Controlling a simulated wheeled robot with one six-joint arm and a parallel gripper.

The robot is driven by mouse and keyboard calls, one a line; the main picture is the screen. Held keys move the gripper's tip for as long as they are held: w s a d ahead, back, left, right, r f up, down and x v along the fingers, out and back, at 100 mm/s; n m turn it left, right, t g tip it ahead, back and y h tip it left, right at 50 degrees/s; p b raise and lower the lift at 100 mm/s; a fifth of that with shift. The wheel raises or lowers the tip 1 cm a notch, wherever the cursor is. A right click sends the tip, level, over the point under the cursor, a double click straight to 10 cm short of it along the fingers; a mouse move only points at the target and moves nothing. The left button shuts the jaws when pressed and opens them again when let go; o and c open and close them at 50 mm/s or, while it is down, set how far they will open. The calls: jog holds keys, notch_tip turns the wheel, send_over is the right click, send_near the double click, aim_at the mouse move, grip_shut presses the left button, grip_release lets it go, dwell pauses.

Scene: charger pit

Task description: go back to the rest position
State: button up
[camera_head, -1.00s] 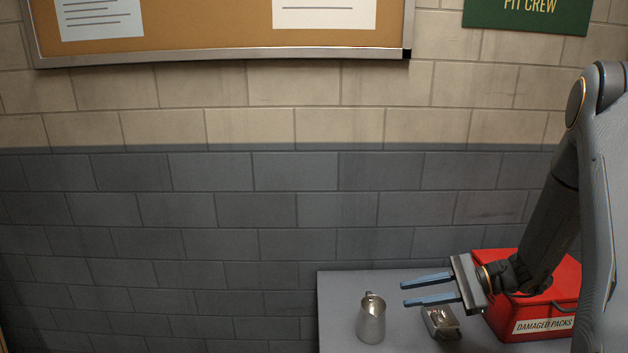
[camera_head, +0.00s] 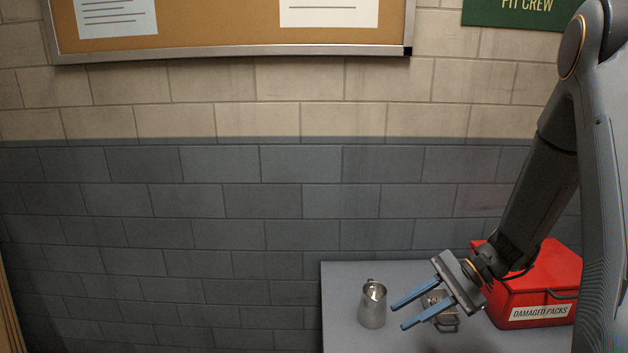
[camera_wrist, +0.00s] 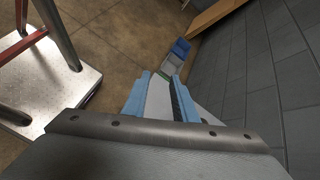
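My gripper (camera_head: 409,308) is open and empty in the head view. Its two blue fingers point left and slightly down, above the grey table and near a metal pitcher (camera_head: 373,305). A gap shows between the fingers in the wrist view (camera_wrist: 163,92) too, with nothing held. My arm comes in from the right side of the head view.
A grey table (camera_head: 345,272) stands against the block wall. On it are the pitcher, a small metal object (camera_head: 440,312) partly hidden behind my gripper, and a red box (camera_head: 545,283) labelled "DAMAGED PACKS". The wrist view shows a brown floor (camera_wrist: 125,45) and a white platform (camera_wrist: 50,90).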

jog(key=s+a+n+h+b, duration=0.1)
jog(key=s+n+h+b, duration=0.2)
jog(key=s+n+h, duration=0.7)
jog(key=s+r+n, duration=0.1)
jog(key=s+n, duration=0.1)
jog(key=shift+s+a+t+h, duration=0.15)
jog(key=shift+s+t+h, duration=0.25)
